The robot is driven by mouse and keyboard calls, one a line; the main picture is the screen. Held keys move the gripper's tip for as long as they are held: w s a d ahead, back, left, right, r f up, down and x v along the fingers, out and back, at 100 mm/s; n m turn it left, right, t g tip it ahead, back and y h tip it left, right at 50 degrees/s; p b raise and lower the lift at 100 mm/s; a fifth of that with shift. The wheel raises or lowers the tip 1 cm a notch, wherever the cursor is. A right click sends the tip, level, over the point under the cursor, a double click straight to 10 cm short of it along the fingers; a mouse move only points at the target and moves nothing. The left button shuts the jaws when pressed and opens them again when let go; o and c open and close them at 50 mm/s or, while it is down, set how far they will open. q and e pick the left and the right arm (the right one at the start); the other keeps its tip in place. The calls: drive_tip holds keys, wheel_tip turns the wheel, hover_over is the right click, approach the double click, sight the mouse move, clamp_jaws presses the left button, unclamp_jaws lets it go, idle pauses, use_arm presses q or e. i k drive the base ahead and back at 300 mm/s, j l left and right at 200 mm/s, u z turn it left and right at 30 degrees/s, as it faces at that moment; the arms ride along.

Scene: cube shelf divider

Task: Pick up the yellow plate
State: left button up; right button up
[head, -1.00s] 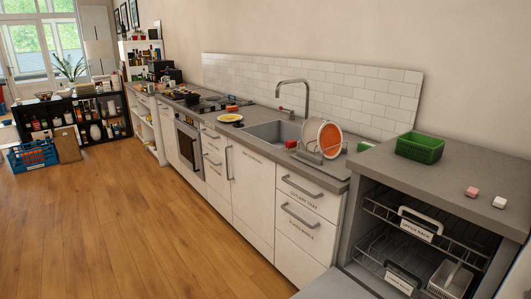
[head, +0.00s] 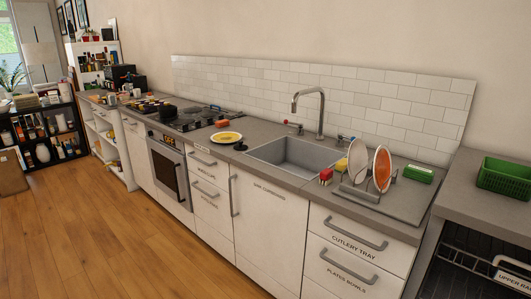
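The yellow plate (head: 227,138) lies flat on the grey counter, left of the sink and right of the stove. It is yellow in the middle with a paler rim, and its top is uncovered. Neither of my grippers shows in the head view.
The sink (head: 296,157) with its tall tap is right of the plate. A dish rack (head: 362,194) holds a white plate and an orange plate (head: 382,169). A small dark item (head: 240,147) sits close to the yellow plate. The wooden floor (head: 130,245) in front of the cabinets is clear.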

sight(225, 137)
drive_tip(key=i+j+z, duration=0.1)
drive_tip(key=i+j, duration=0.15)
drive_tip(key=j, duration=0.15)
drive_tip(key=i+j, duration=0.25)
drive_tip(key=i+j+z, duration=0.15)
drive_tip(key=j, duration=0.35)
drive_tip(key=i+j+z, duration=0.1)
drive_tip(key=i+j, duration=0.2)
drive_tip(key=j, duration=0.15)
